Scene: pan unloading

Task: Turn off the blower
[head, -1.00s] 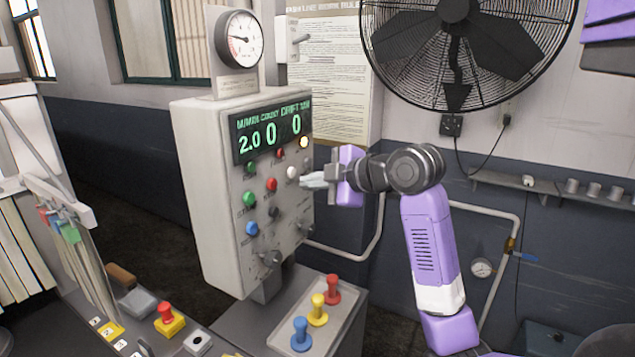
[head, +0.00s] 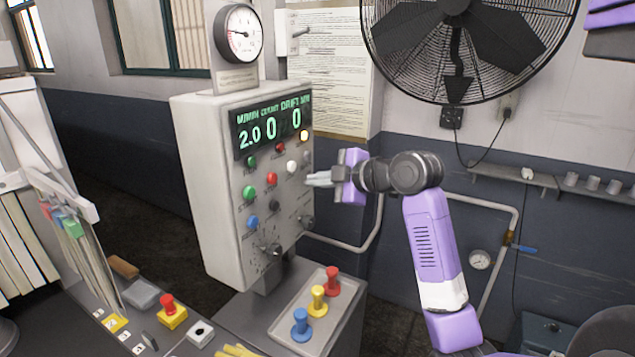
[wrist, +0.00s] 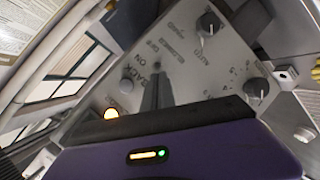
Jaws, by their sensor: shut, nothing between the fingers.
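The control panel (head: 222,225) is a pale upright box with a lit green display, coloured buttons, switches and an amber lamp (head: 304,135) that is lit. My gripper (head: 310,181) is shut and empty, its tips pointing at the panel face right of the white button (head: 292,167); contact cannot be told. In the wrist view the fingers (wrist: 156,88) point at the panel near lettering that seems to read BACK and ON. Two knobs there, one upper (wrist: 208,24) and one right (wrist: 255,90), stand apart from the fingers.
A caged wall fan (head: 468,45) hangs above my arm. A tray (head: 285,328) with red, yellow and blue plungers stands below the panel. A pipe (head: 375,235) runs along the wall. Folders on a rack (head: 75,235) stand at left.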

